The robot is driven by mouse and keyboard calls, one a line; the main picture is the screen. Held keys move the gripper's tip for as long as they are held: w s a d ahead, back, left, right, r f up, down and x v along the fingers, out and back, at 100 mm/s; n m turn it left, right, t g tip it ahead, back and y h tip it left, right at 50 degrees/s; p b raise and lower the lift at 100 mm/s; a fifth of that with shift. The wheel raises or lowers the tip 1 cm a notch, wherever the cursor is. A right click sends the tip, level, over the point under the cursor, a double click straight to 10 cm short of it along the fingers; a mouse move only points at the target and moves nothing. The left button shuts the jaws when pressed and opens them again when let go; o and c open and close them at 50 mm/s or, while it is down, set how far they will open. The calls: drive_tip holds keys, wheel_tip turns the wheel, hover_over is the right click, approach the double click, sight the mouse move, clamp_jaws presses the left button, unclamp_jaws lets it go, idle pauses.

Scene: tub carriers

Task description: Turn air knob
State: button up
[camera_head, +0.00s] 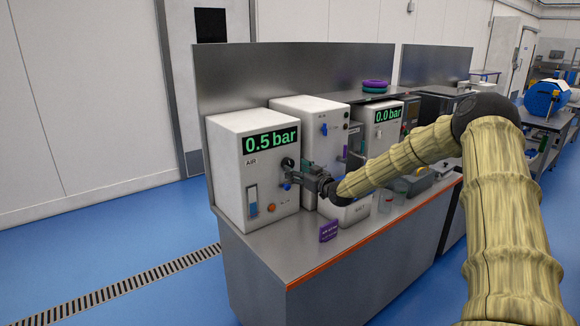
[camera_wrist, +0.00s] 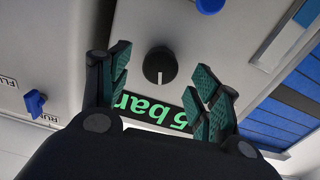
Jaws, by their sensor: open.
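The AIR unit (camera_head: 225,165) is a white box at the left end of the bench, with a green display (camera_head: 270,142) reading 0.5 bar. In the wrist view, the black round air knob (camera_wrist: 160,65) shows a white pointer line toward the picture's bottom. The display appears upside down behind the fingers, partly hidden. My gripper (camera_wrist: 161,72) is open, its green-padded fingers on either side of the knob in the picture; contact is not visible. In the head view my gripper (camera_head: 295,177) is at the unit's front, beside the knob.
A blue valve handle (camera_wrist: 35,102) and another blue part (camera_wrist: 210,5) are near the knob. A second white unit (camera_head: 315,140) and one reading 0.0 bar (camera_head: 388,115) stand to the right.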

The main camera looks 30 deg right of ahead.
sight(290, 166)
drive_tip(key=shift+w+a+p, duration=0.15)
drive_tip(key=shift+w+p, duration=0.05)
drive_tip(key=shift+w, duration=0.95)
drive_tip(key=shift+w+a+p, duration=0.1)
drive_tip(key=shift+w+p, duration=0.1)
drive_tip(key=shift+w, duration=0.95)
drive_tip(key=c, duration=1)
